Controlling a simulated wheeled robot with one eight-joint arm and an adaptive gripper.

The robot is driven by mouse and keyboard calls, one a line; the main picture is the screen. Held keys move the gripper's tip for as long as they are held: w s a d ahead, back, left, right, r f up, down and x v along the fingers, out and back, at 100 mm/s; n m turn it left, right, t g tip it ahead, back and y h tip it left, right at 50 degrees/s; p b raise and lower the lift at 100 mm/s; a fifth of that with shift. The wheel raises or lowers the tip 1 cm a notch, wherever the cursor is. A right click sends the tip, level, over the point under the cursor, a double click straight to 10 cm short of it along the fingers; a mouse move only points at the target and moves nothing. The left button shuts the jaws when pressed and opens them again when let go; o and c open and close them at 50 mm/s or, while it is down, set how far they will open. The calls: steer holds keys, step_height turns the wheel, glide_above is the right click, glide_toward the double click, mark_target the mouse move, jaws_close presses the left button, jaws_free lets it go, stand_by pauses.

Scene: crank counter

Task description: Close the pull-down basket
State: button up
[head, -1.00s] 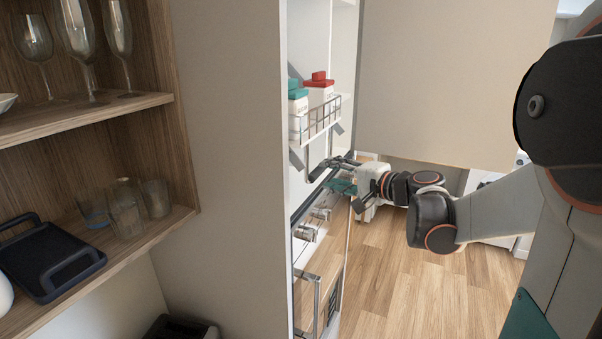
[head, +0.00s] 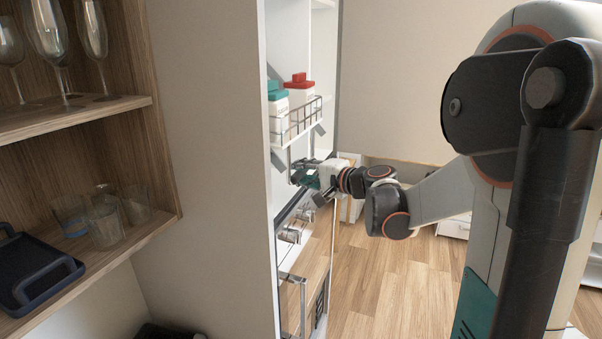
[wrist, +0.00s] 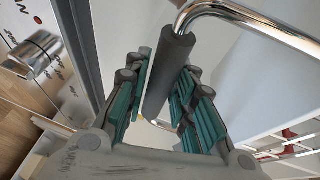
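The pull-down basket (head: 302,117) is a wire basket holding white containers with teal and red lids, inside the tall white cabinet in the head view. Its chrome handle bar (wrist: 250,22) with a dark grip sleeve (wrist: 168,75) shows in the wrist view. My gripper (head: 305,178) is at the cabinet opening below the basket. In the wrist view my gripper (wrist: 163,92) has its teal-padded fingers on either side of the dark sleeve, with narrow gaps visible beside it, so it looks open. Contact at the fingertips is partly hidden.
Open wooden shelves (head: 90,112) with glasses and a dark tray (head: 35,270) stand at the left. The wooden floor (head: 385,280) at right is clear.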

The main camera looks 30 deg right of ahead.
jaws_close()
steer(key=w+a+r+p, duration=0.1)
steer(key=w+a+r, duration=0.3)
steer(key=r, duration=0.3)
steer(key=shift+w+p, duration=0.4)
steer(key=shift+w, duration=0.25)
steer(key=shift+o, duration=1.8)
jaws_free()
steer(key=o, duration=0.4)
steer(key=shift+a, duration=0.1)
steer(key=shift+c, duration=0.2)
steer(key=shift+w+f, duration=0.1)
